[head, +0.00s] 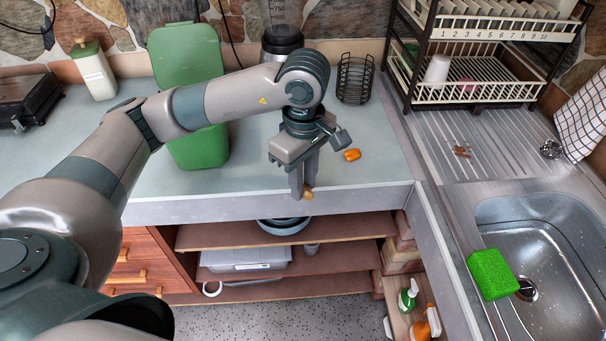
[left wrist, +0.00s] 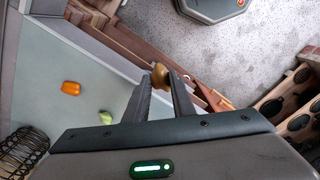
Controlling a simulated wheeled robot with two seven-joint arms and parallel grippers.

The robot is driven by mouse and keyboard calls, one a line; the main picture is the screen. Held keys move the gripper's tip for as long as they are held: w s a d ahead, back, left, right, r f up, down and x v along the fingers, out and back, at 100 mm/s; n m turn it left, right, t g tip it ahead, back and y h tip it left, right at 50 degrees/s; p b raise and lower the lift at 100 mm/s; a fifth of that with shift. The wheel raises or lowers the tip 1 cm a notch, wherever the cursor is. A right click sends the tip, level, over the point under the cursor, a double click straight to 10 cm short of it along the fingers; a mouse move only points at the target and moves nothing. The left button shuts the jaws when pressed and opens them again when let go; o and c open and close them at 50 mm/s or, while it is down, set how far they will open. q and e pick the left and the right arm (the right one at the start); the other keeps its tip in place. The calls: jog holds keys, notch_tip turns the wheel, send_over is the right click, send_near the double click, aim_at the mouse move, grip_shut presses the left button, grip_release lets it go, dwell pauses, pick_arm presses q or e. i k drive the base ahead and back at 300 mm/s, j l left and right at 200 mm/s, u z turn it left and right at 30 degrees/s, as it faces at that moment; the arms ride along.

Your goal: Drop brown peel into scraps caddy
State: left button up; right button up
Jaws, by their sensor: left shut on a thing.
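The brown peel (head: 308,194) is a small brown piece at the tips of my left gripper (head: 301,191), which is shut on it above the front edge of the counter. In the left wrist view the peel (left wrist: 171,76) shows between the two fingertips. The green caddy (head: 201,150) stands on the counter to the left of the gripper, with its green lid (head: 185,50) raised behind. My left forearm crosses in front of it and hides its opening. My right gripper is not in view.
An orange piece (head: 352,155) lies on the counter right of the gripper. A pale green piece (left wrist: 105,117) lies near it in the left wrist view. A black wire basket (head: 355,80), a dish rack (head: 470,95) and a sink (head: 545,240) are to the right. Open shelves lie below.

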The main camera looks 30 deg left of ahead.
aim_at(191, 168)
jog(key=u, duration=1.5)
